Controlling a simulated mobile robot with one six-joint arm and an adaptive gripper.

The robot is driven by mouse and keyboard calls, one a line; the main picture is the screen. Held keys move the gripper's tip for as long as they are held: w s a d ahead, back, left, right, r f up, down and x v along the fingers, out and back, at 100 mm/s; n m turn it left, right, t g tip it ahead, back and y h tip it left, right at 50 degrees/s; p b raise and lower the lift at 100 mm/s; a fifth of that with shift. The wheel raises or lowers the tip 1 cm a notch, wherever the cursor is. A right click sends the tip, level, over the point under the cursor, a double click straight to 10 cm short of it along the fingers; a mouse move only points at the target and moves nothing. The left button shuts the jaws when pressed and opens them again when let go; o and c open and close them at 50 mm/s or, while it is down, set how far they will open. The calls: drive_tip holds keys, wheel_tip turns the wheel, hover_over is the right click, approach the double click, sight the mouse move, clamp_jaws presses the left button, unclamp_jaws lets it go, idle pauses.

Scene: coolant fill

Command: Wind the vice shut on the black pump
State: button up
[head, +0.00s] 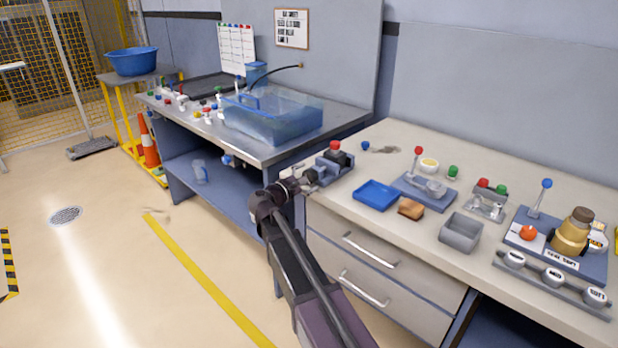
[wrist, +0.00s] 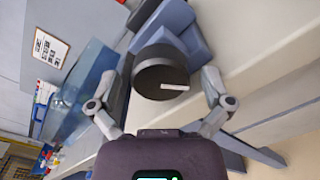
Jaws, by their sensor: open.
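The blue-grey vice (head: 333,168) stands at the near left corner of the right-hand bench. A black part with a red top, seemingly the pump (head: 338,156), sits in it; from here I cannot tell whether the jaws touch it. In the wrist view the vice body (wrist: 172,22) is above a round black knob (wrist: 160,74) with a white mark on its face. My gripper (wrist: 159,84) is open, one finger on each side of the knob, with no clear contact. In the head view my gripper (head: 304,178) is at the vice's near end.
A blue tray (head: 376,195), a brown sponge (head: 411,209) and a grey bin (head: 460,232) stand right of the vice. Fixtures with coloured knobs are farther right. A clear blue tank (head: 272,118) stands on the left bench.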

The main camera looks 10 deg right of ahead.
drive_tip(key=shift+d, duration=0.1)
drive_tip(key=c, duration=1.1)
drive_tip(key=shift+c, duration=0.2)
drive_tip(key=shift+m, duration=0.3)
drive_tip(key=shift+m, duration=0.4)
drive_tip(key=shift+w, duration=0.1)
drive_tip(key=o, duration=1.1)
drive_tip(key=shift+o, duration=0.2)
